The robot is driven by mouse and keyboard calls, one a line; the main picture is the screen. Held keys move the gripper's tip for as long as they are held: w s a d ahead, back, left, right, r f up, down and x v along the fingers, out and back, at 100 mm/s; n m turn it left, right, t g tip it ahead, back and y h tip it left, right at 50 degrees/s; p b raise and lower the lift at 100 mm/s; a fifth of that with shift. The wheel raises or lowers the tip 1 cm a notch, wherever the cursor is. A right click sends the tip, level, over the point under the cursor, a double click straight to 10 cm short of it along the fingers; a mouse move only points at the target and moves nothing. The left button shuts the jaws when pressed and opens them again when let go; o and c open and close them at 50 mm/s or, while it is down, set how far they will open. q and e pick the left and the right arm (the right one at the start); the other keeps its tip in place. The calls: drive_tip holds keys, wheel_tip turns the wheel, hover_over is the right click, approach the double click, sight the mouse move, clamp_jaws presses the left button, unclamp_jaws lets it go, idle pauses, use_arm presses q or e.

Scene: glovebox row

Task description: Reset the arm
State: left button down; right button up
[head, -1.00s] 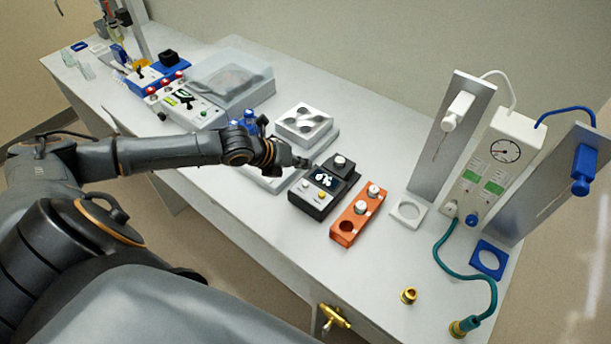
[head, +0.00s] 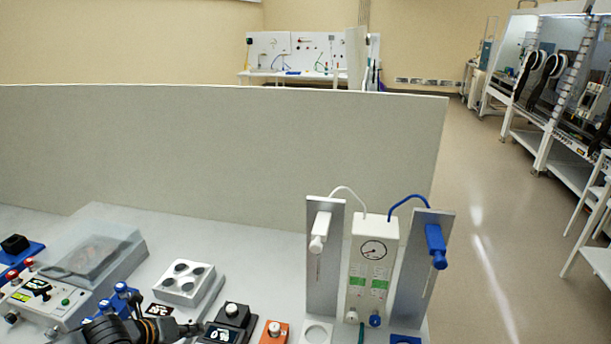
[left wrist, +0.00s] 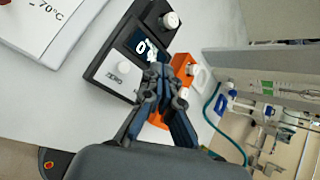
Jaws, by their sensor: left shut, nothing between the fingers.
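My left arm (head: 115,329) shows at the bottom of the head view, its gripper low in the picture beside the black device. In the left wrist view my left gripper (left wrist: 163,90) is shut and empty. It hangs over or beside the black device (left wrist: 125,60) with a lit display and an orange block (left wrist: 182,66); I cannot tell whether it touches either. The black device (head: 232,318) and the orange block (head: 274,334) also show in the head view, cut by its lower edge. My right gripper is in neither view.
A silver block with round wells (head: 185,280) and a clear-lidded box (head: 95,260) stand on the bench. To the right is a gauge unit (head: 370,265) between two upright metal plates. A grey partition (head: 220,150) stands behind. Open floor (head: 490,240) lies at the right.

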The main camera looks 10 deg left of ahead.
use_arm(q)
drive_tip(key=s+d+f+n+g, duration=0.2)
drive_tip(key=s+d+f+n, duration=0.2)
drive_tip(key=s+d+n, duration=1.05)
drive_tip(key=s+a+n+g+y, duration=0.2)
drive_tip(key=s+a+n+y, duration=0.1)
drive_tip(key=s+n, duration=0.9)
wheel_tip(320, 180, down, 31)
drive_tip(key=n+g+b, duration=0.2)
drive_tip(key=n+b, duration=0.1)
drive_tip(key=b, duration=0.3)
drive_tip(key=s+a+f+b, duration=0.1)
drive_tip(key=s+f+b, duration=0.1)
drive_tip(key=s+f, duration=0.6)
drive_tip(key=s+a+f+g+b, duration=0.1)
drive_tip(key=s+a+f+b, duration=0.1)
drive_tip(key=s+f, duration=0.6)
wheel_tip(320, 180, down, 6)
drive_tip(key=shift+s+f+m+y, duration=0.1)
drive_tip(key=shift+s+m+y, duration=0.2)
drive_tip(key=shift+m, duration=0.05)
